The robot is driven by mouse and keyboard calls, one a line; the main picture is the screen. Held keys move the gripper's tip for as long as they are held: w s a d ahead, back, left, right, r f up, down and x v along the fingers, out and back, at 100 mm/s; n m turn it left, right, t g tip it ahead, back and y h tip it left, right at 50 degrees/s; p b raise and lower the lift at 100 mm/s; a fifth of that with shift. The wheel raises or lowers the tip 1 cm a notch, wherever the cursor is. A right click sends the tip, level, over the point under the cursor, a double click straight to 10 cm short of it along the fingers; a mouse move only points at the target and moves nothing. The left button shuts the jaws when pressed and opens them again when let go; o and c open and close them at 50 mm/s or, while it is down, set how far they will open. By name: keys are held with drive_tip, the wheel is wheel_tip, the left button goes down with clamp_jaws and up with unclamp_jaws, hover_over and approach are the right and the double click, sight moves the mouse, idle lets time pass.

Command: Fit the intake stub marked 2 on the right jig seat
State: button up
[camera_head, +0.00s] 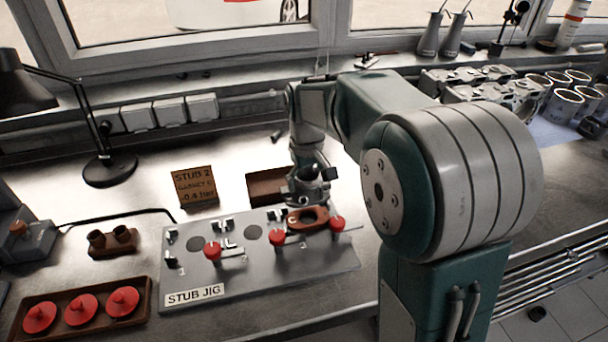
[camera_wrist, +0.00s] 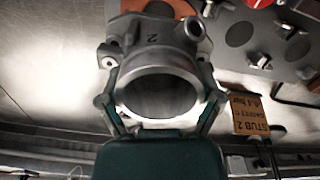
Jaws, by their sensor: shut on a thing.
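My gripper (camera_head: 308,170) is shut on the grey metal intake stub (camera_head: 307,190), which hangs near the right end of the stub jig (camera_head: 190,275). In the wrist view the fingers (camera_wrist: 158,98) lie on both sides of the stub's round mouth, and a "2" shows on the stub body (camera_wrist: 152,42). A red-brown gasket (camera_head: 320,213) lies at the right seat, below and partly behind the stub in the head view. The stub appears apart from the seat, though the gap is hard to judge. The jig also shows in the wrist view (camera_wrist: 235,38).
Red-knobbed clamps (camera_head: 212,252) stand along the jig's front. A card marked "STUB 2" (camera_head: 194,187) stands behind it. A brown tray (camera_head: 265,187) lies behind the stub. A tray of red caps (camera_head: 47,304) and a small brown block (camera_head: 112,243) lie left. A lamp (camera_head: 108,168) stands further back.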

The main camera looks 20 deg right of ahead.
drive_tip(key=shift+f, duration=2.4)
drive_tip(key=shift+s+d+f, duration=0.1)
drive_tip(key=shift+f, duration=0.8)
idle(1.0)
drive_tip(key=o, duration=1.1)
drive_tip(key=shift+r, duration=3.7)
